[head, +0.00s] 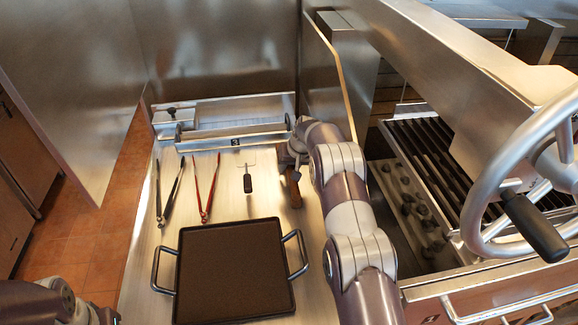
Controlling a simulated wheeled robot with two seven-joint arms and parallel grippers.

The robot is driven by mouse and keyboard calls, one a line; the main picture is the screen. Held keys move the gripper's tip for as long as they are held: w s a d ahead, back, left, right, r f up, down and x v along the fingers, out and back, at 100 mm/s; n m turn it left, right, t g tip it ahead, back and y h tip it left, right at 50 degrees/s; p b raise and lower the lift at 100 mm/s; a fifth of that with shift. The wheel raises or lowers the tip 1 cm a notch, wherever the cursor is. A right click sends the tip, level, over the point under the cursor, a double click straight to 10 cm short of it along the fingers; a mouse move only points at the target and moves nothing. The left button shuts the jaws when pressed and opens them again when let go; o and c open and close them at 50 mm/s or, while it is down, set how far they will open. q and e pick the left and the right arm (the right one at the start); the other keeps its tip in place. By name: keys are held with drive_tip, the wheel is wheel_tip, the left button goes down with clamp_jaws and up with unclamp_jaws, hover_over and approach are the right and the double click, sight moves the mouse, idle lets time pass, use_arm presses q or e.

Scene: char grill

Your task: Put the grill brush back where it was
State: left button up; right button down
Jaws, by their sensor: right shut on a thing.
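My right gripper (291,161) is shut on the grill brush, at the back right of the steel counter. The brush's brown wooden handle (295,191) shows below the gripper and points toward the front. The gripper and wrist hide the rest of the brush. I cannot tell whether the brush touches the counter. Part of my left arm shows at the bottom left, but its gripper is not in view.
Black tongs (171,190), red tongs (208,188) and a small black-handled tool (247,180) lie left of the brush. A brown griddle tray (232,270) is in front. A steel rail box (230,132) stands behind. The grill (430,150) and handwheel (480,215) are right.

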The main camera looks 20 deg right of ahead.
drive_tip(key=c, duration=0.8)
unclamp_jaws()
drive_tip(key=shift+f, duration=0.15)
